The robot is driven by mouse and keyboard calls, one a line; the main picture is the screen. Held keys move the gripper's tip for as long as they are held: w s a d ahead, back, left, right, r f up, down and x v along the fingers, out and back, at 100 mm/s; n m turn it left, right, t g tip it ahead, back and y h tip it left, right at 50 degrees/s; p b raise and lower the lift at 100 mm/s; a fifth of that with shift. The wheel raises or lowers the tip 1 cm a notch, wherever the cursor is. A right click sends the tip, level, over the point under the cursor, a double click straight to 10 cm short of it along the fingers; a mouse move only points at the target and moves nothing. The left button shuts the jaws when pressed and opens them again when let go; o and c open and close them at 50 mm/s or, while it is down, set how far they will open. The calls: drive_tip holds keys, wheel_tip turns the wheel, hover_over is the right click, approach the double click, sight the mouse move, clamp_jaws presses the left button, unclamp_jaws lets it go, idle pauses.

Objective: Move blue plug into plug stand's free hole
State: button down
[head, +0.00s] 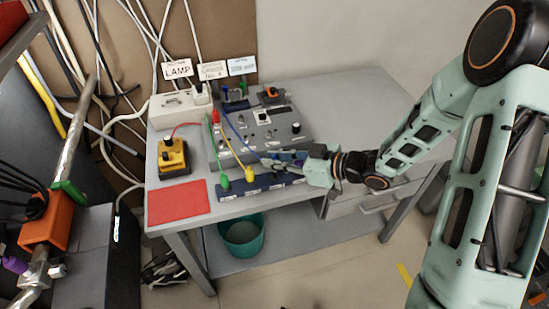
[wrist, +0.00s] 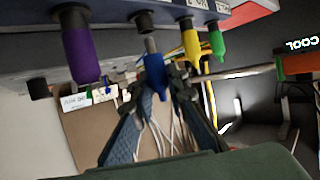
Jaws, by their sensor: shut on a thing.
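The blue plug (wrist: 154,72) is between the fingertips of my gripper (wrist: 155,88), which is shut on it. Its silver pin points up the wrist view towards a black-rimmed hole (wrist: 145,20) of the plug stand. The pin tip is at or just short of this hole; I cannot tell whether they touch. The dark blue plug stand (head: 258,187) lies along the table's front edge. A green plug (head: 224,182) and a yellow plug (head: 250,174) stand in it. In the head view my gripper (head: 284,163) is over the stand's right part and hides the blue plug.
A purple plug (wrist: 79,42) is left of the held plug in the wrist view. The grey control box (head: 262,132) with knobs and cables is behind the stand. A yellow-black button box (head: 173,157) and red mat (head: 178,202) lie left. The table's right side (head: 350,105) is clear.

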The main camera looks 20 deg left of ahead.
drive_tip(key=shift+f+b, duration=0.8)
drive_tip(key=shift+f, duration=0.5)
drive_tip(key=c, duration=1.8)
unclamp_jaws()
drive_tip(key=v, duration=1.2)
drive_tip(key=shift+d, duration=0.1)
